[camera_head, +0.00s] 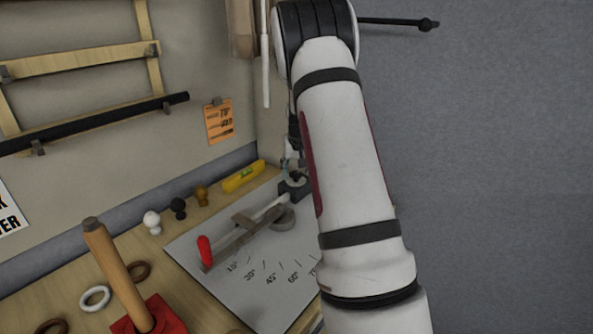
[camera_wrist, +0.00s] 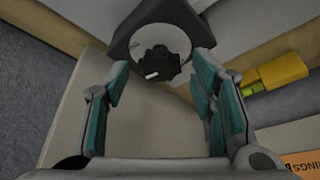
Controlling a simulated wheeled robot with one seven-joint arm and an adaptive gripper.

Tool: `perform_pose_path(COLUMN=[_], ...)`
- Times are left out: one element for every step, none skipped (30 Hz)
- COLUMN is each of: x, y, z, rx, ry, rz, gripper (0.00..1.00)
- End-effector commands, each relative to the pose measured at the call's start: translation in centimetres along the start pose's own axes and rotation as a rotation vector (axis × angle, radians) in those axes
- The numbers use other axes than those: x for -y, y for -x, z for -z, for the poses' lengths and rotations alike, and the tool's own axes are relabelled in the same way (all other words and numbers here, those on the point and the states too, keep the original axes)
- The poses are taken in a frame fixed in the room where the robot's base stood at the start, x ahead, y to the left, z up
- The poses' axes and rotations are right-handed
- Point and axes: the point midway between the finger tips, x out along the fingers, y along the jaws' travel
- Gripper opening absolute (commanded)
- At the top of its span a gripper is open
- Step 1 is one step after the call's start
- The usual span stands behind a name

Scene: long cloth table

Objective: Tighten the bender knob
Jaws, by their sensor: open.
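The bender is on a pale plate (camera_head: 262,300) marked with angles. It has a red-handled lever (camera_head: 205,252), a grey round die (camera_head: 282,217) and a dark block (camera_head: 296,187) at its far right end. In the wrist view a black knob (camera_wrist: 158,62) with a short white mark sits on a pale round face of the dark block (camera_wrist: 128,24). My gripper (camera_wrist: 162,82) is open, its teal-padded fingers on either side of the knob with gaps showing. In the head view my gripper (camera_head: 291,163) is above the block, mostly hidden by my arm.
A yellow level (camera_head: 243,176) lies behind the plate; it also shows in the wrist view (camera_wrist: 275,75). White (camera_head: 152,221), black (camera_head: 178,207) and brown (camera_head: 201,195) knobs stand along the back. A wooden-handled red tool (camera_head: 125,280) and rings (camera_head: 95,298) are at front left.

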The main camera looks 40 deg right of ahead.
Motion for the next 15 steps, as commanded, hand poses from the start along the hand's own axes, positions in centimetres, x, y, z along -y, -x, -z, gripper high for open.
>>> perform_pose_path(x=[0.0,0.0,0.0,0.0,0.0,0.0,0.0,0.0,0.0,0.0,0.1,0.1,0.1,0.0,0.0], y=[0.6,1.0,1.6,2.1,2.7,3.5,4.2,4.8,5.7,6.3,6.9,7.7,8.2,8.7,9.3], z=[0.1,0.1,0.2,0.2,0.1,0.1,0.1,0.1,0.1,0.1,0.1,0.1,0.1,0.1,0.0], rx=[-0.002,-0.003,-0.005,-0.005,-0.005,-0.005,-0.005,-0.005,-0.004,-0.005,-0.005,-0.004,-0.004,-0.004,-0.003], ry=[0.000,0.000,0.000,-0.001,-0.001,-0.001,-0.001,0.000,0.001,0.001,0.001,0.000,0.000,0.000,0.000], rz=[0.000,0.000,0.000,0.001,0.001,0.001,0.000,0.000,0.000,0.000,0.001,0.001,0.001,0.000,0.000], gripper=[0.51,0.51,0.51,0.51,0.51,0.51,0.51,0.51,0.51,0.51,0.51,0.51,0.51,0.51,0.51])
